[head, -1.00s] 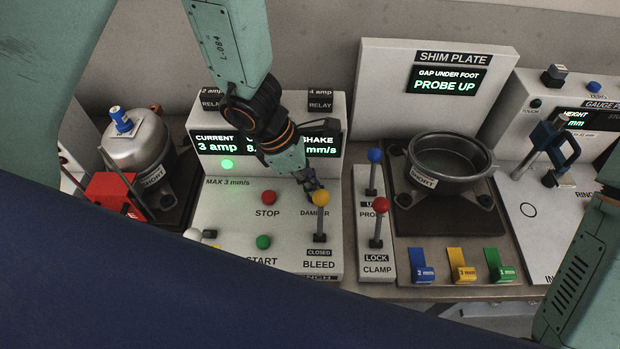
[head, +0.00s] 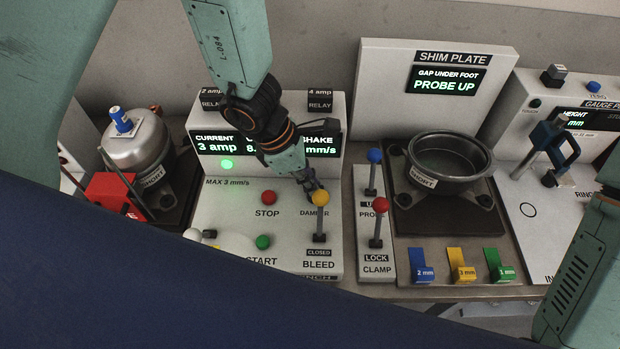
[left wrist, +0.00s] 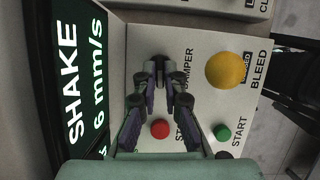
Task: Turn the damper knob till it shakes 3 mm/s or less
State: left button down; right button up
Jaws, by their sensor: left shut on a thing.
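My left gripper (head: 309,186) is shut on the dark damper knob at the panel, just above the DAMPER label (head: 314,212). In the left wrist view the dark knob (left wrist: 159,66) shows between the fingertips, largely hidden by them. In the left wrist view the SHAKE display (left wrist: 82,85) ends in 6 mm/s. A printed mark reads MAX 3 mm/s (head: 228,183). My right gripper is out of view.
The yellow-topped bleed lever (head: 320,199) stands close beside the gripper, with a CLOSED label. A red STOP button (head: 268,197) and green START button (head: 263,242) are nearby. Probe and clamp levers (head: 376,205) stand to the right. A small green lamp (head: 227,164) is lit.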

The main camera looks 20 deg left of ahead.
pick_arm(q)
jog(key=c, duration=1.3)
grip_release()
jog(key=shift+c, duration=0.2)
jog(key=v, duration=1.2)
jog(key=shift+c, duration=0.4)
